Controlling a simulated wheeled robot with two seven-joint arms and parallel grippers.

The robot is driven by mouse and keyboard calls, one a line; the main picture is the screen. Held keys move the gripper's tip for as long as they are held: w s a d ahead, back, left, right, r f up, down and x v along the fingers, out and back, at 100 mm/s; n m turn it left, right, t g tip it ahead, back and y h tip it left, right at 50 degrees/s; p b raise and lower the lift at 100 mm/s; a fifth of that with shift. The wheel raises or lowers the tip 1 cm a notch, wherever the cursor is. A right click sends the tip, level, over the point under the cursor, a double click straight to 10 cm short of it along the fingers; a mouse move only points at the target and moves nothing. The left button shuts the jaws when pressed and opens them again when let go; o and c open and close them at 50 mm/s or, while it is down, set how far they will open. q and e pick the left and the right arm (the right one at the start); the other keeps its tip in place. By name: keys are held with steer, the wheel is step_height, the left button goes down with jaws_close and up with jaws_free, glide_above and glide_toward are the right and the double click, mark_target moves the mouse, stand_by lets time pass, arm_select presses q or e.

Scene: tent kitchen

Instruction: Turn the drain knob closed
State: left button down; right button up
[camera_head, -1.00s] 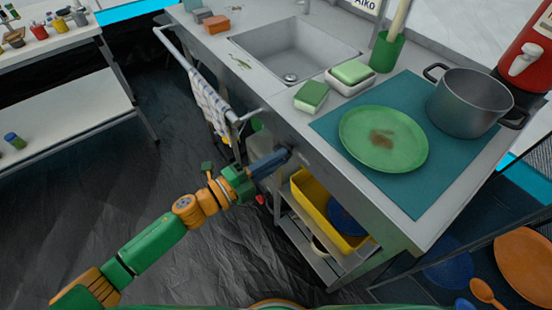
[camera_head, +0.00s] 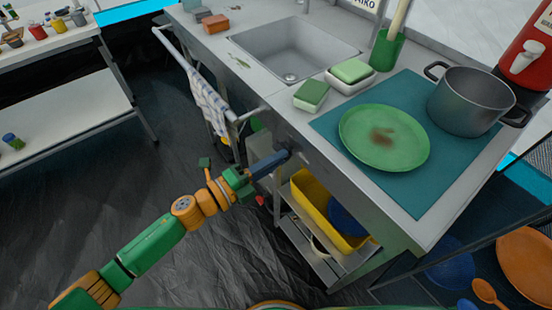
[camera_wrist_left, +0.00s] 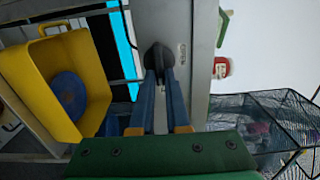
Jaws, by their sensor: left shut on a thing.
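The drain knob (camera_wrist_left: 158,56) is a dark, rounded knob on the grey front panel of the sink counter, seen in the left wrist view. In the head view it shows only as a small dark shape (camera_head: 286,153) at my fingertips. My left gripper (camera_wrist_left: 160,82) has its two blue fingers closed around the knob. It also shows in the head view (camera_head: 278,157), reaching the counter front from the left. The sink (camera_head: 292,52) has a round drain (camera_head: 291,77) in its floor. My right gripper is not in view.
A yellow bin (camera_head: 318,212) stands on the shelf below the knob. A towel (camera_head: 210,102) hangs on the rail to the left. A green plate (camera_head: 362,138) and a pot (camera_head: 466,102) stand on the counter mat. Dark floor lies open at left.

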arm_select(q)
steer(key=c, duration=0.9)
jaws_free()
steer(key=v, duration=0.7)
steer(key=shift+b, duration=0.35)
